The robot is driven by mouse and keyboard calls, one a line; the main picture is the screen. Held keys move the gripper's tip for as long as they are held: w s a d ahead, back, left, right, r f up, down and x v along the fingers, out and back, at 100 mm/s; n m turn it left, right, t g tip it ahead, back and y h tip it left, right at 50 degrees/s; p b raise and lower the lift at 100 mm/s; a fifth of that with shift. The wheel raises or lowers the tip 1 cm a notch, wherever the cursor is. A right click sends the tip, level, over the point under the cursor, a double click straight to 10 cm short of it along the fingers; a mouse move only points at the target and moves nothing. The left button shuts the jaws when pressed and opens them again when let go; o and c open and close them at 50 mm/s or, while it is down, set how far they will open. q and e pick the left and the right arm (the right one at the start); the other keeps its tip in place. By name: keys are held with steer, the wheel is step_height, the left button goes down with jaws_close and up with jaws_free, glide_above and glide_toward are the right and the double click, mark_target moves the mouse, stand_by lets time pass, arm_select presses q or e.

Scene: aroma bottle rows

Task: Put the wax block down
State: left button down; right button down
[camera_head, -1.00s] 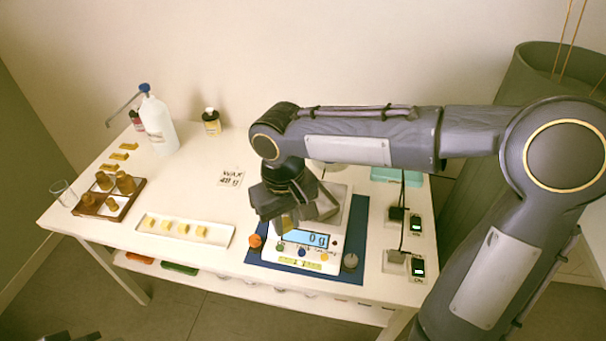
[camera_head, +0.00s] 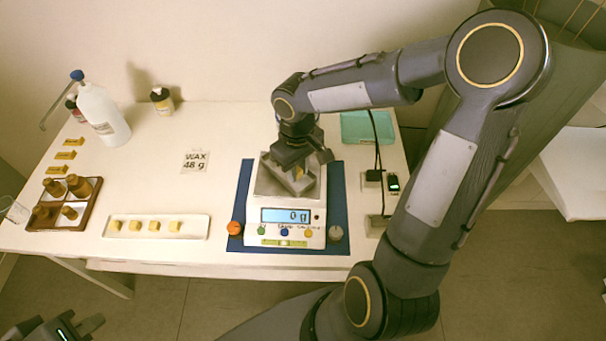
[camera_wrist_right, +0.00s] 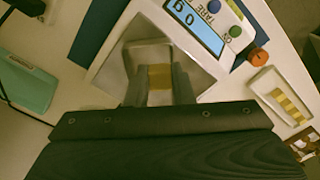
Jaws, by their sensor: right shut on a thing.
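The yellow wax block (camera_wrist_right: 160,77) is between the fingertips of my right gripper (camera_wrist_right: 161,85) in the right wrist view. A pale, square-looking dish (camera_wrist_right: 150,52) lies on the pan around the block. I cannot tell whether the block touches it. The scale display (camera_head: 286,216) reads 0 g. My left gripper (camera_head: 58,330) is at the bottom left, away from the table, its fingers apart.
A white tray (camera_head: 196,233) holds several yellow blocks left of the scale. A "WAX 48 g" card (camera_head: 195,162) lies behind it. A brown bottle rack (camera_head: 74,225), a white pump bottle (camera_head: 103,118) and a teal box (camera_head: 366,127) stand farther out. Cables run right of the scale.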

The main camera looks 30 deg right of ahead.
mark_target(303, 186)
steer(key=shift+d+f, duration=0.65)
steer(key=shift+f, duration=0.15)
steer(key=shift+w+d+f, duration=0.1)
steer(key=shift+d+f, duration=0.05)
steer(key=shift+f, duration=1.55)
steer(key=shift+f, duration=0.15)
steer(key=c, duration=1.5)
jaws_free()
steer(key=shift+c, duration=0.2)
